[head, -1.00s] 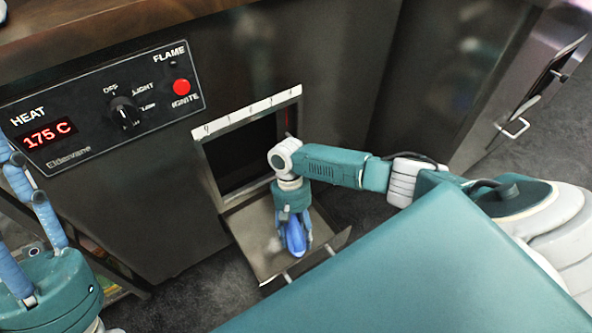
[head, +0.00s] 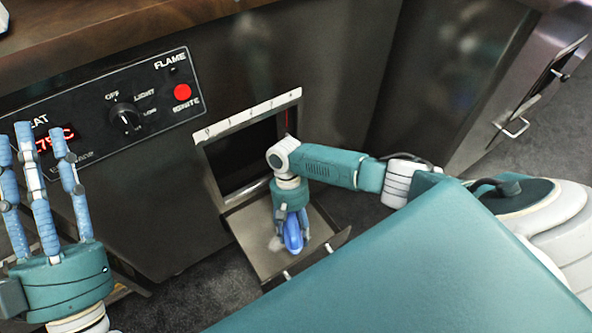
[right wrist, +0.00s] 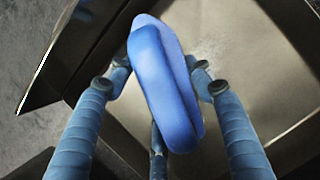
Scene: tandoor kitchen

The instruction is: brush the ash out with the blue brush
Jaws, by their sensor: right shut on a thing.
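The blue brush (head: 293,232) is held by my right gripper (head: 291,214), whose fingers are closed around it. The brush hangs over the lowered metal tray or flap (head: 245,222) in front of the dark opening (head: 243,160). In the right wrist view the brush (right wrist: 165,85) sits between the blue fingers; its underside is hidden. A small pale patch (head: 275,243), perhaps ash, shows just left of the brush. My left gripper (head: 42,150) is open and empty at the left, fingers spread upward before the control panel. The opening's inside is too dark to read.
The control panel has a knob (head: 125,117) and a red ignite button (head: 182,92). A wooden counter (head: 100,35) overhangs it. A metal cabinet with a handle (head: 515,127) stands at right. Dark floor lies around the tray.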

